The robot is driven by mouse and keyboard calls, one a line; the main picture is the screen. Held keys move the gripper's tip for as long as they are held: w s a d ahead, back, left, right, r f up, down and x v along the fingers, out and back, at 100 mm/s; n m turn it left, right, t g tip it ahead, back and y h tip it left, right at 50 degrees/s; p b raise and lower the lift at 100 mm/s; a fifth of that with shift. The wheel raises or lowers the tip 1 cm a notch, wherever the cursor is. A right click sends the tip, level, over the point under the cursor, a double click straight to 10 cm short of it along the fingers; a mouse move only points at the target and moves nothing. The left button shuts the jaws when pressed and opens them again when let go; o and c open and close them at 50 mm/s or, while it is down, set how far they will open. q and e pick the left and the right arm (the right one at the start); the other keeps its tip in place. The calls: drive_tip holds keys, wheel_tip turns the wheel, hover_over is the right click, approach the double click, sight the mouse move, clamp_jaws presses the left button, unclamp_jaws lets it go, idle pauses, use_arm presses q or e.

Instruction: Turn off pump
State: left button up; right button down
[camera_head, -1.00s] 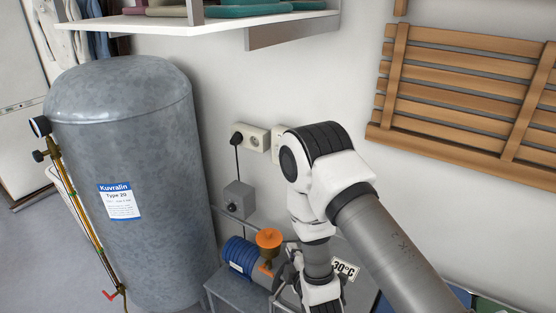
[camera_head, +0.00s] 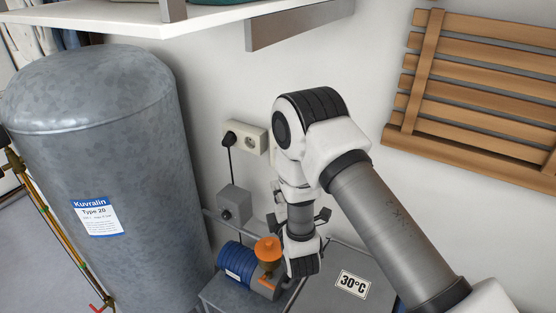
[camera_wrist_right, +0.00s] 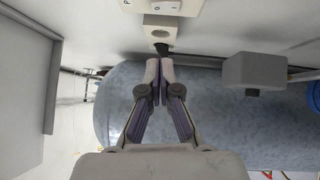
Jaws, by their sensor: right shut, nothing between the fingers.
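The pump (camera_head: 238,262) is a blue ribbed motor with an orange-capped part (camera_head: 268,249), low beside the tank. A grey box with a dark knob (camera_head: 235,205) is on the wall above it and shows in the right wrist view (camera_wrist_right: 255,70). A white wall socket (camera_head: 256,142) holds a black plug (camera_head: 229,139). The right wrist view shows a white switch piece marked 0 (camera_wrist_right: 165,6), partly cut off. My right gripper (camera_wrist_right: 160,62) is shut and empty, its tips appearing just below a dark plug. My arm largely hides it in the head view.
A large grey tank (camera_head: 100,150) stands at the left. A white shelf (camera_head: 120,20) overhangs above, and wooden slats (camera_head: 480,90) are on the wall at right.

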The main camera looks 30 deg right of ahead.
sight(274, 152)
drive_tip(key=w+d+p, duration=0.1)
drive_tip(key=w, duration=0.2)
drive_tip(key=w+d+p, duration=0.1)
drive_tip(key=w+d, duration=0.1)
drive_tip(key=w, duration=0.1)
drive_tip(key=w+d+r+p, duration=0.1)
drive_tip(key=w+d, duration=0.1)
drive_tip(key=w, duration=0.1)
drive_tip(key=shift+w+d+r, duration=0.1)
drive_tip(key=shift+w, duration=0.1)
drive_tip(key=shift+s+d+r, duration=0.1)
drive_tip(key=shift+d, duration=0.05)
